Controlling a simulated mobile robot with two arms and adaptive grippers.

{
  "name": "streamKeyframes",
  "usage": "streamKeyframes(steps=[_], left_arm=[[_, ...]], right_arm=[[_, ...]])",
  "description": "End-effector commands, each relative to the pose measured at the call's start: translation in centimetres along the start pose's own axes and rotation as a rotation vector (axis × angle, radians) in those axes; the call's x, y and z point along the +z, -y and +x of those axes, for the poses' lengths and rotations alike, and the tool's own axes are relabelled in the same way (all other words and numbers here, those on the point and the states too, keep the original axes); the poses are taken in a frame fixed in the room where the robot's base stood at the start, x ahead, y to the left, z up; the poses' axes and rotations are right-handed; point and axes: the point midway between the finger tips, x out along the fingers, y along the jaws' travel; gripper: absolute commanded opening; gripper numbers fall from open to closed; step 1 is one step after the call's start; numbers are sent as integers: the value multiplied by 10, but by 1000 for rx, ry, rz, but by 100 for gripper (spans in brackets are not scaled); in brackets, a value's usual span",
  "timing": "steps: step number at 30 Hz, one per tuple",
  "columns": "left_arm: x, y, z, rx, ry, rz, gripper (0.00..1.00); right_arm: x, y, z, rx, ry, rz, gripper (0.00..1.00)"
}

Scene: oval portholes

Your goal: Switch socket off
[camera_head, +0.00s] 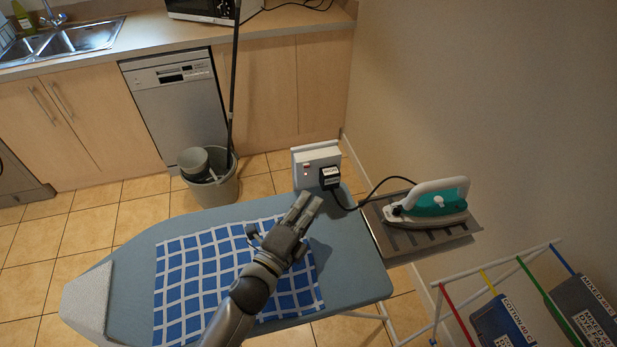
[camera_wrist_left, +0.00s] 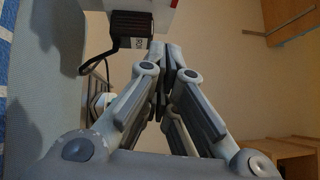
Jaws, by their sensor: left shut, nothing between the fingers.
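The white socket box (camera_head: 315,163) stands at the far right end of the ironing board, with a small red switch (camera_head: 306,171) on its front face. A black plug (camera_head: 330,177) sits in it, and a cord runs from it towards the iron. My left gripper (camera_head: 305,203) is shut and empty, over the board just in front of the socket and apart from it in the head view. In the left wrist view the shut fingertips (camera_wrist_left: 163,47) are beside the black plug (camera_wrist_left: 130,32), and part of the socket box (camera_wrist_left: 170,12) shows at the top. My right gripper is not in view.
A green and white iron (camera_head: 434,203) rests on the metal stand right of the board. A blue checked cloth (camera_head: 190,270) lies on the board (camera_head: 130,260). A mop bucket (camera_head: 212,185) stands behind it.

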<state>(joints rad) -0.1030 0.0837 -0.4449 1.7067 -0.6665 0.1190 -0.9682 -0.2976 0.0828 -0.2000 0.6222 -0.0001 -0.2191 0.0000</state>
Motion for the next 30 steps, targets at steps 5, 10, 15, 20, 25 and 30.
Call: streamKeyframes(steps=[5,10,15,20,25,30], left_arm=[[5,3,30,0,0,3,0],[20,2,44,0,-1,1,0],[27,1,50,0,0,0,0],[28,0,52,0,0,-1,0],[28,0,52,0,0,0,0],[32,3,56,-3,-1,3,0]], right_arm=[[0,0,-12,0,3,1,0],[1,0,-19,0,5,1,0],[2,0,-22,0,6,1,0],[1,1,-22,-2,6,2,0],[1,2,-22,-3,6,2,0],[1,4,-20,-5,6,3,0]])
